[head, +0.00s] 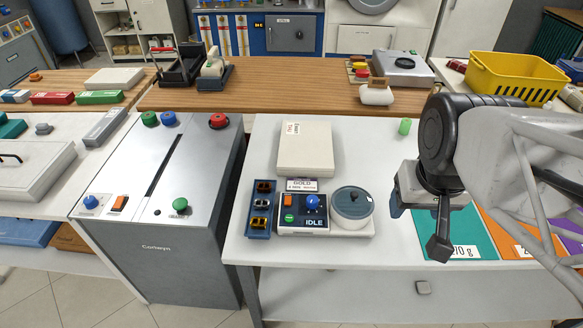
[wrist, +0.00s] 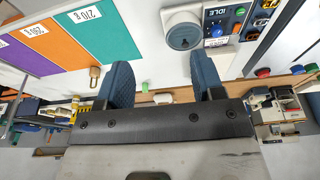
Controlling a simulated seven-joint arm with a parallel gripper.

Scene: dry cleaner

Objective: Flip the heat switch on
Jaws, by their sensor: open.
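The grey Conwyn machine (head: 195,160) stands left of centre in the head view. On its sloped top are an orange rocker switch (head: 119,203), a blue knob (head: 90,202) and a green knob (head: 180,205). Their labels are too small to read, so I cannot tell which control is the heat switch or how the rocker is set. My gripper (head: 418,225) is open and empty, above the white table's right part, well right of the machine. Its two dark blue fingers (wrist: 163,82) stand apart in the wrist view.
A panel reading IDLE (head: 303,215) with a blue knob stands on the white table (head: 350,130), beside a round-lidded pot (head: 351,203) and a blue tray (head: 259,234). A teal mat (head: 425,236) lies below my gripper. Red and green knobs top the machine's far edge.

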